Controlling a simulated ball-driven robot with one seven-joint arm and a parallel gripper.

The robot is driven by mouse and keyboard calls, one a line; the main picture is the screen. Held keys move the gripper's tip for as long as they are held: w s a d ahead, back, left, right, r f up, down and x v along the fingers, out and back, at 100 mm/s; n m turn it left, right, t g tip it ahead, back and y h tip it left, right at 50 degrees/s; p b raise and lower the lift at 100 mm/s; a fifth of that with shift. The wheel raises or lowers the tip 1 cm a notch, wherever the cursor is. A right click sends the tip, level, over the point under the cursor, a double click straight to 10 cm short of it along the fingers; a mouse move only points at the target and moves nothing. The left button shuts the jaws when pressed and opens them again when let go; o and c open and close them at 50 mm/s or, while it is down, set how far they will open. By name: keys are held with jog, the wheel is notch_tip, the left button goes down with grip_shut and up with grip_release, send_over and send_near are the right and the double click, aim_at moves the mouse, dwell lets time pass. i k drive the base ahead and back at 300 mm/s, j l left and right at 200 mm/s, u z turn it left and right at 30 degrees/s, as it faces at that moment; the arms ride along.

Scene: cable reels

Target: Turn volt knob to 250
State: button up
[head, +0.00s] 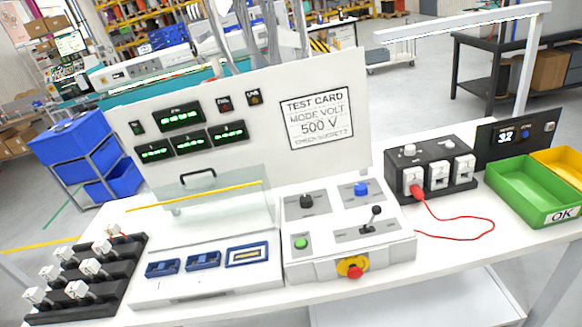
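A light grey control box (347,262) stands on the white bench. It carries a black knob (306,201) at back left and a blue knob (361,189) at back right. Their labels are too small to read, so I cannot tell which is the volt knob or its setting. A green button (301,243), a black lever (374,218) and a red knob on a yellow collar (352,267) are also on the box. The test card (318,114) on the upright white panel reads "MODE VOLT 500 V". My gripper is not in view.
Left of the box is a fixture with a clear cover (215,205) and blue sockets (203,260). A black rack of white connectors (95,275) stands far left. A black socket block (437,165) with a red cable (455,238) and a green bin (535,190) are right.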

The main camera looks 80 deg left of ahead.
aim_at(361, 189)
jog(key=u, duration=1.55)
